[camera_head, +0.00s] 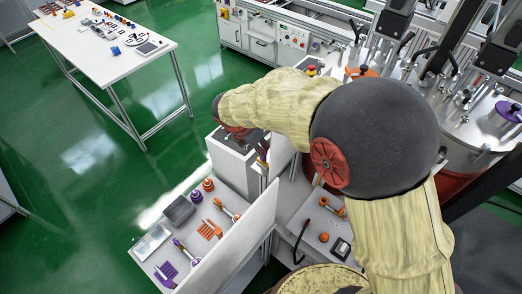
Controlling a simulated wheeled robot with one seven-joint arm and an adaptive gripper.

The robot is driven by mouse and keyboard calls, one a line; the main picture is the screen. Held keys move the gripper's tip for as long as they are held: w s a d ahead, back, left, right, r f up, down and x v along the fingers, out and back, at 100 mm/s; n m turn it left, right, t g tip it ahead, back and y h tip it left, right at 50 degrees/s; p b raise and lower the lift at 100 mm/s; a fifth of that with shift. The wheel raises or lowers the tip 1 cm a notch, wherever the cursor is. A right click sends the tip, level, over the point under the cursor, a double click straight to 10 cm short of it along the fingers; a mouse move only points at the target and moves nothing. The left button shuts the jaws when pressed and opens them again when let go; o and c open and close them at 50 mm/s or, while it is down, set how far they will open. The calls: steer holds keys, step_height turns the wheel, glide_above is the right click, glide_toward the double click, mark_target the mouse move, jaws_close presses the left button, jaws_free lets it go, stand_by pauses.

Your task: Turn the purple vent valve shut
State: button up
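A purple round fitting (508,111) with a dark handle sits on top of the metal tank at the far right edge. I cannot tell whether it is the vent valve, or whether it is open or shut. A small purple knob (196,196), a purple-handled tool (180,245) and a purple comb-like piece (166,272) stand or lie on the white tray at lower left. My arm, in a cream cover, reaches left across the view, well away from the purple fitting. My gripper is not clearly visible beyond the wrist.
The white tray (148,248) also holds a grey bin (179,210) and orange parts. A tall white panel (243,240) borders it. A grey box (235,160) stands under my wrist. A white table (105,55) is at back left. Green floor between is clear.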

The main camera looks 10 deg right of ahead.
steer(key=shift+v, duration=2.4)
steer(key=shift+w, duration=0.1)
steer(key=s+d+f+m+y+b, duration=0.1)
steer(key=s+d+f+m+b, duration=0.1)
steer(key=s+d+m+b, duration=0.3)
steer(key=s+d+f+m+t+y+b, duration=0.1)
steer(key=s+d+f+m+b, duration=0.2)
steer(key=s+m+b, duration=0.7)
steer(key=s+d+f+m+t+y+b, duration=0.1)
steer(key=s+d+f+m+b, duration=0.2)
steer(key=s+d+m+b, duration=0.4)
steer(key=shift+s+d+m+b, duration=0.45)
steer(key=shift+s+m, duration=0.7)
steer(key=shift+m, duration=1.35)
steer(key=shift+f, duration=0.1)
